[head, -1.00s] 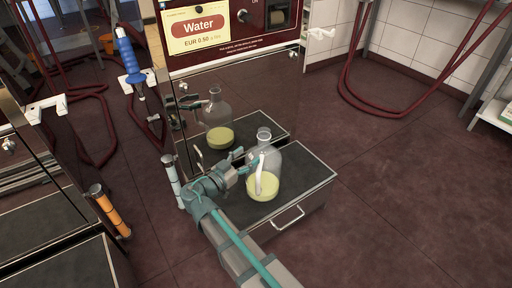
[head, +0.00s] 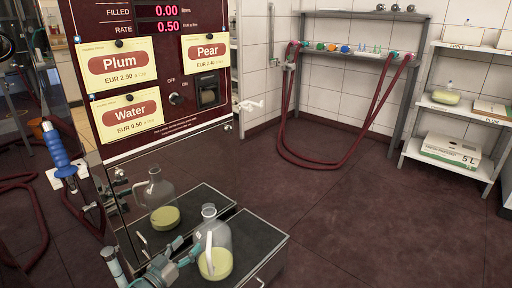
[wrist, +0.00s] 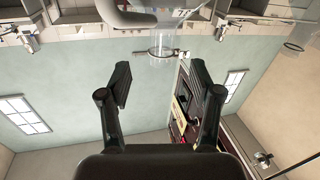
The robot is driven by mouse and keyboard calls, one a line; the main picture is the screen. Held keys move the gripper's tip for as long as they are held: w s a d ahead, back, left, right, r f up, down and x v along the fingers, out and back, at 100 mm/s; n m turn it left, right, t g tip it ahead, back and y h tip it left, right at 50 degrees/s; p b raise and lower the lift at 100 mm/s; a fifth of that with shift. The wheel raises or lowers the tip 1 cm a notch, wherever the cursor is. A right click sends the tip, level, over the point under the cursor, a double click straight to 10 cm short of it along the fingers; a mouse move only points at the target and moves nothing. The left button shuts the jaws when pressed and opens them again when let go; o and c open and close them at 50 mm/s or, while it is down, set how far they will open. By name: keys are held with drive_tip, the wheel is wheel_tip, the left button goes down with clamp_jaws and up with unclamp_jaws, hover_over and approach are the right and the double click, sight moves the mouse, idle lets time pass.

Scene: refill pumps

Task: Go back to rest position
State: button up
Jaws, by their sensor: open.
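My gripper (head: 178,256) is open and low in the head view, just left of a clear glass jug (head: 215,240) holding some pale yellow liquid. The jug stands upright on a dark-topped pull-out platform (head: 250,238) in front of the pump. Its pale handle faces my gripper. In the wrist view my open fingers (wrist: 163,85) have nothing between them. Glass, probably the jug (wrist: 165,38), shows beyond them at the top edge. Whether a finger touches the handle I cannot tell.
The dark red pump (head: 160,85) has Plum, Pear and Water labels; its shiny front mirrors the jug. A blue-handled nozzle (head: 55,145) hangs at left. Red hoses (head: 290,120) hang from a rack behind. Shelves (head: 455,105) stand at right. The floor (head: 370,200) between is clear.

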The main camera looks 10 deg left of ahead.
drive_tip(key=s+d+f+n+g+h, duration=0.2)
drive_tip(key=s+d+f+n+g, duration=0.25)
drive_tip(key=d+f+g, duration=0.5)
drive_tip(key=s+d+f+n+g+h, duration=0.1)
drive_tip(key=s+d+f+n+g, duration=0.35)
drive_tip(key=d+f, duration=0.85)
drive_tip(key=s+d+f+m+g+y, duration=0.25)
drive_tip(key=s+d+g+y, duration=0.25)
drive_tip(key=s+d+g, duration=0.45)
drive_tip(key=s+d+f+m+g+y, duration=0.2)
drive_tip(key=s+d+m+g+y, duration=0.35)
drive_tip(key=d, duration=0.75)
drive_tip(key=s+r+n+t+p, duration=0.1)
drive_tip(key=s+r+p, duration=0.3)
drive_tip(key=p, duration=1.3)
drive_tip(key=s+r+n+t+h+p, duration=0.1)
drive_tip(key=s+r+t+p, duration=0.2)
drive_tip(key=r+p, duration=0.9)
drive_tip(key=t+p, duration=0.1)
drive_tip(key=p, duration=0.5)
drive_tip(key=shift+s+r, duration=0.25)
drive_tip(key=shift+s, duration=0.1)
